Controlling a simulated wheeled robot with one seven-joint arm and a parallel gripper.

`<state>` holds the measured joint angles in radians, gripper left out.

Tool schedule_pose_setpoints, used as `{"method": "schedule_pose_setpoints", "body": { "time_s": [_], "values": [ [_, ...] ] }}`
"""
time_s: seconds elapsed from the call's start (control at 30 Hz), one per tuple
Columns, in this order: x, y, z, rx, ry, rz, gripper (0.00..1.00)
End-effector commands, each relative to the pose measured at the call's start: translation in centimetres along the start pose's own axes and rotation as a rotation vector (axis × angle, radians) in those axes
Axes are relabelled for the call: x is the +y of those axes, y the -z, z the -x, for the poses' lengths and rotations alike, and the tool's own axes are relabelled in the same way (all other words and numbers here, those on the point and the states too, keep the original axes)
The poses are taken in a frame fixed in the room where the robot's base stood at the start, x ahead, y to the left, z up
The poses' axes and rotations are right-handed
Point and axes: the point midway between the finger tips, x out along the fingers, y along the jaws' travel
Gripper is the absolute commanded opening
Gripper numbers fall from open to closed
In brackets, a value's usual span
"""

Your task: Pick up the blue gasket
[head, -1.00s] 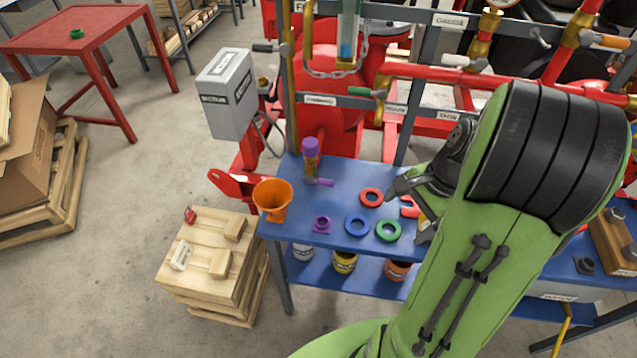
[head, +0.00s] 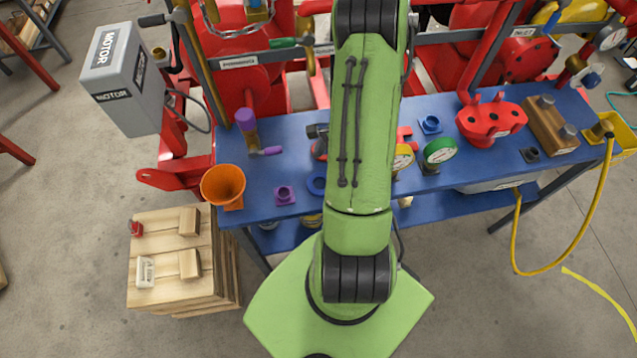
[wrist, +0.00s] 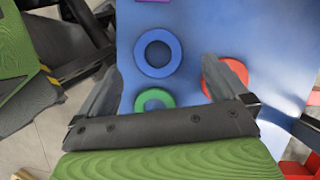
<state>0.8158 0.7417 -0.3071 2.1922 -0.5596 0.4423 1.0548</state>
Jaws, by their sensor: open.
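The blue gasket (wrist: 139,56) is a flat ring lying on the blue bench top in the wrist view. It lies ahead of my gripper (wrist: 165,63), between the lines of the two fingers and nearer the left one. My gripper is open, with nothing between its fingers. In the head view the blue gasket (head: 311,185) shows just left of my green arm, partly covered by it. My gripper is mostly hidden behind the arm there.
A green gasket (wrist: 141,101) lies close to the blue one, partly behind the gripper body. A red gasket (wrist: 239,68) lies by the right finger. A purple square part (head: 284,195) and an orange funnel (head: 222,184) stand to the left on the bench.

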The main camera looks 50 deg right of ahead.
Motion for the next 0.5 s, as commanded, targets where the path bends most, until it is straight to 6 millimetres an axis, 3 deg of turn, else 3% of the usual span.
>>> {"method": "schedule_pose_setpoints", "body": {
  "time_s": [0.23, 0.5],
  "values": [
    [0.2, 0.1, -4.4, -0.002, -0.004, 0.000, 1.00],
    [0.2, 0.1, -5.2, 0.000, -0.001, 0.001, 1.00]
  ]
}}
